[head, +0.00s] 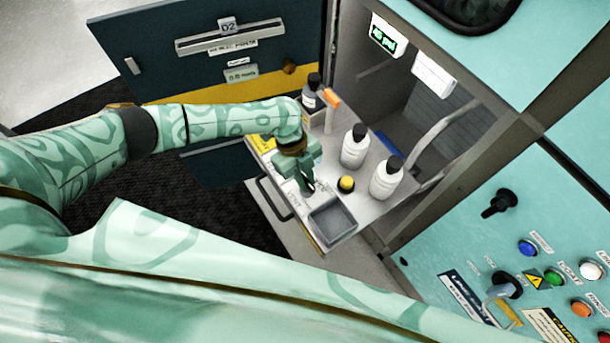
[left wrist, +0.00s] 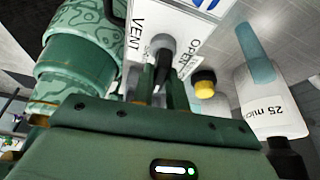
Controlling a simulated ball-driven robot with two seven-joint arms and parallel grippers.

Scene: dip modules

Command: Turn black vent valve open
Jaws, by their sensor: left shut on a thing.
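The black vent valve (left wrist: 162,66) shows in the left wrist view as a dark lever on a grey round hub, on a light panel. The word VENT is printed to its left and OPEN to its right. My left gripper (head: 308,187) reaches down to the tray-like shelf in the head view and covers most of the valve there. In the left wrist view its fingers (left wrist: 162,92) are shut on the black lever. The lever points from the hub down toward my gripper in that picture. My right gripper is in neither view.
A yellow-topped black knob (head: 346,184) stands close right of my left gripper. White bottles (head: 355,150) (head: 386,182) with black caps stand behind it. A grey bin (head: 333,220) lies in front. An open dark door (head: 150,60) is behind my left arm; a control panel (head: 530,250) is at right.

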